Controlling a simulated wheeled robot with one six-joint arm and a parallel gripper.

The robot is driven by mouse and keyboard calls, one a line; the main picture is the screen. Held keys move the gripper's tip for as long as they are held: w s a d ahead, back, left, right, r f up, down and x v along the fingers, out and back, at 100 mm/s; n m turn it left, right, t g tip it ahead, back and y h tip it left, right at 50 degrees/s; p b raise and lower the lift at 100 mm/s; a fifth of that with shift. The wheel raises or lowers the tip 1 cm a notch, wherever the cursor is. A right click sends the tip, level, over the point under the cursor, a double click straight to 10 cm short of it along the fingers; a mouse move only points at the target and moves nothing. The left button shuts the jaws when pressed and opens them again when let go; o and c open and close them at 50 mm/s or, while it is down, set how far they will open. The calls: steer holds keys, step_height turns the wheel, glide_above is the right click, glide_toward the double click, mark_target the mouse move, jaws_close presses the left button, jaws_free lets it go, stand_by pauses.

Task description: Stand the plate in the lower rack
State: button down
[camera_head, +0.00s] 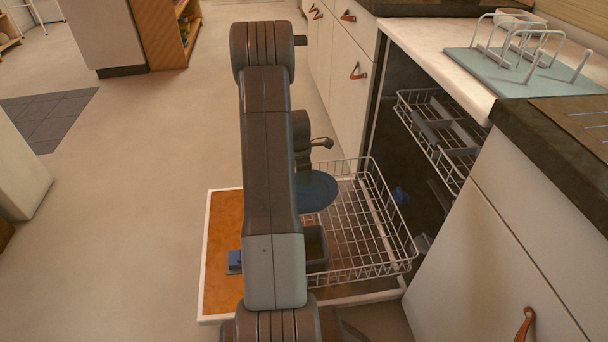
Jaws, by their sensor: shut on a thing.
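The blue plate (320,193) is beside my arm, above the left part of the lower rack (368,215). My gripper (306,168) is shut on the plate near its upper edge. My arm hides the plate's left side and much of the gripper. The lower rack is a white wire basket, pulled out over the open dishwasher door (222,210). I cannot tell whether the plate touches the rack's wires.
An upper rack (440,125) sits inside the dishwasher. A grey cutlery basket (316,246) is at the rack's left front, partly hidden. A drying rack (530,45) on a mat stands on the counter. Cabinets line the right.

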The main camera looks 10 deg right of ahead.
steer(key=shift+f+b, duration=1.25)
steer(key=shift+f, duration=1.3)
steer(key=c, duration=0.7)
jaws_free()
steer(key=shift+o, duration=0.2)
steer(key=shift+r, duration=0.1)
step_height(320, 180, up, 11)
steer(key=p, duration=0.8)
steer(key=shift+s, duration=0.15)
